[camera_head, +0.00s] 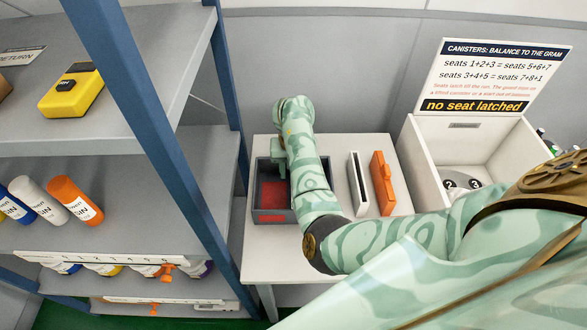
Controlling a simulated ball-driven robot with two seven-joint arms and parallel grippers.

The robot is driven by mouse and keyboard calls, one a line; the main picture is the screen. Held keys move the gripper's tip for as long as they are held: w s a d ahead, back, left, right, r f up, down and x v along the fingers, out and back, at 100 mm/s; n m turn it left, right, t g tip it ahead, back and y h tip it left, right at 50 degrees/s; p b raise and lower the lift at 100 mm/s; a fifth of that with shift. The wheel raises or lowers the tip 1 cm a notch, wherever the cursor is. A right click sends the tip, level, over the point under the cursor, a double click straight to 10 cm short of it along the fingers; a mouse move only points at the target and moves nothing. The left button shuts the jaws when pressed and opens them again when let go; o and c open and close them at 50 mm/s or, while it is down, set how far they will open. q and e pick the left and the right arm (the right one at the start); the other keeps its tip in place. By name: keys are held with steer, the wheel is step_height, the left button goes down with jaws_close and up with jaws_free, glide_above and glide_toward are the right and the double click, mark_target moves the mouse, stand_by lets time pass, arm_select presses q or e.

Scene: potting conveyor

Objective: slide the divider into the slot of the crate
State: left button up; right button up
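A dark grey open crate (257,199) stands on the white table, with red showing inside and a red patch on its front. The arm that comes in from the right reaches over the table, and its forearm covers the crate's right part. Its hand, my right gripper (279,160), points down at the crate's back left part. Its fingertips are too small and hidden to read, and I cannot tell whether it holds anything. No divider can be made out for certain, and the crate's slot is not discernible. My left gripper is not in view.
On the table (335,263), right of the forearm, stand a white piece with a dark slot (358,183) and an orange piece (382,183). A white box (425,165) with a sign is farther right. A shelf (165,110) with a blue post stands left.

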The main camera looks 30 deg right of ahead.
step_height(320, 180, up, 16)
steer(key=p, duration=0.7)
steer(key=shift+r, duration=0.2)
